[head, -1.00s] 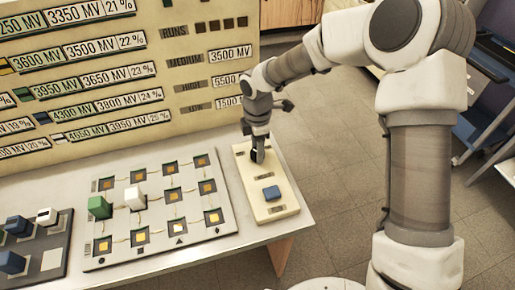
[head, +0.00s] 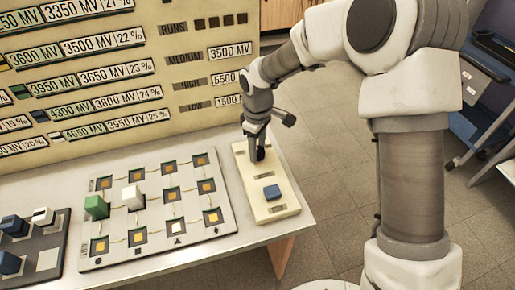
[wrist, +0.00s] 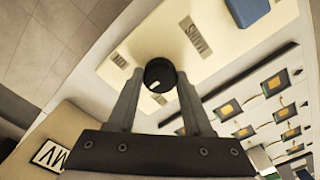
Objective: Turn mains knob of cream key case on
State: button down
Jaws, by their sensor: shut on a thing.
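The cream key case (head: 268,212) lies at the right end of the table, a long flat box with a blue key (head: 272,192) on it. Its black round mains knob (wrist: 159,75) has a white mark, which points to the lower left in the wrist view. A "MAINS" label (wrist: 194,37) and a second small label (wrist: 120,60) are on the case near the knob. My gripper (wrist: 159,88) is shut on the knob, one finger on each side. In the head view my gripper (head: 257,150) stands over the far end of the case and partly hides the knob.
A grey board (head: 155,225) with several yellow-centred squares and a green and a white block lies left of the case. A dark board (head: 50,235) with blue and white blocks is further left. A cream display panel (head: 190,70) stands behind. Open floor lies to the right.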

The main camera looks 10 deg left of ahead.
aim_at(258, 150)
jog(key=m, duration=0.4)
jog(key=shift+m+b, duration=0.3)
jog(key=shift+b, duration=0.1)
jog(key=m, duration=0.4)
jog(key=shift+m, duration=0.3)
jog(key=shift+c, duration=1.5)
grip_release()
jog(key=shift+r, duration=0.1)
notch_tip(258, 150, up, 17)
jog(key=p, duration=0.2)
jog(key=shift+r, duration=0.15)
jog(key=shift+d, duration=0.1)
